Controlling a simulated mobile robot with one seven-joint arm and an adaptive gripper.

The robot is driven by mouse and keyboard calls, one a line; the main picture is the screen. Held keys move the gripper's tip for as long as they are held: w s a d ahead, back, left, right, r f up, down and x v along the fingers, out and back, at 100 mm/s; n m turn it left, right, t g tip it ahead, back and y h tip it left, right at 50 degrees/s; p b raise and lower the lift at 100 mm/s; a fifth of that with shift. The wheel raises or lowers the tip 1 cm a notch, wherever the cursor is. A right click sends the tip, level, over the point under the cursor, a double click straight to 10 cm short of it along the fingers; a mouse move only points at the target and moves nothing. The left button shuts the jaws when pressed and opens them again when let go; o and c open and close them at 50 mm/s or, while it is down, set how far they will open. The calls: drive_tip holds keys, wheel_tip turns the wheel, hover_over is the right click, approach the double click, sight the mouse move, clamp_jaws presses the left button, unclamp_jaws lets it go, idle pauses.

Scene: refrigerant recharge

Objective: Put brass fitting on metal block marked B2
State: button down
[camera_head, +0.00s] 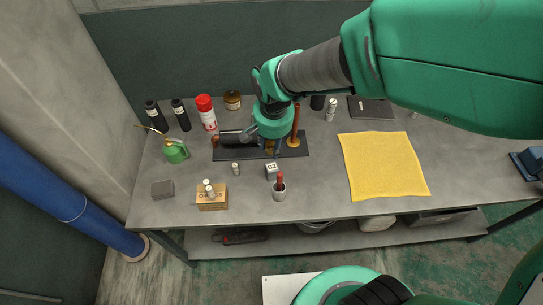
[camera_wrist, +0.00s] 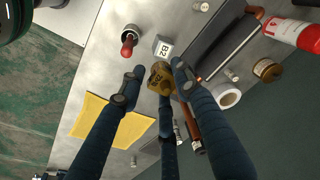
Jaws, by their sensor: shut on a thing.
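The metal block marked B2 (camera_wrist: 163,48) is a small pale cube with its label facing my wrist camera. In the head view the block (camera_head: 271,171) stands on the grey bench in front of the dark mat. The brass fitting (camera_wrist: 159,80) is a yellow-brown hexagonal piece held between the dark fingers of my gripper (camera_wrist: 158,74). In the wrist view the fitting appears just below the block; I cannot tell the height between them. In the head view my gripper (camera_head: 272,147) is over the mat, just behind the block, and mostly hides the fitting.
A cup with a red-handled item (camera_head: 280,189) stands close in front of the block. A dark mat (camera_head: 230,153) lies behind. A small box (camera_head: 212,200) is at front left, a yellow cloth (camera_head: 383,165) at right.

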drive_tip(key=w, duration=0.4)
hover_over(273, 166)
wheel_tip(273, 166, down, 5)
drive_tip(key=shift+s+f+p, duration=0.35)
drive_tip(key=shift+f, duration=0.1)
drive_tip(key=shift+f+b, duration=0.4)
drive_tip(key=shift+f, duration=2.7)
drive_tip(key=shift+f, duration=1.9)
drive_tip(key=shift+f+b, duration=0.2)
drive_tip(key=shift+b, duration=0.2)
